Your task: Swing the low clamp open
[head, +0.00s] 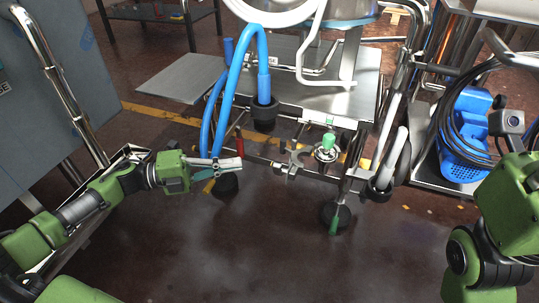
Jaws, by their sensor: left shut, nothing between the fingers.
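My left gripper (236,164) reaches in from the left at the low pipework, in front of the blue hoses. Its fingers look closed and empty. Just right of it, low under the steel table, is a metal clamp-like fitting (291,160) on the pipework; a small gap shows between it and my fingertips. I cannot tell for sure that this is the low clamp, or whether it is open. A green-topped valve (328,144) stands right of it. A red handle (239,142) is just above my fingertips. My right arm is at the right edge; its fingers are not visible.
Blue hoses (236,84) arch down from the steel table (338,98). A caster (336,214) with a green lever stands at the front. The dark floor in front is clear.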

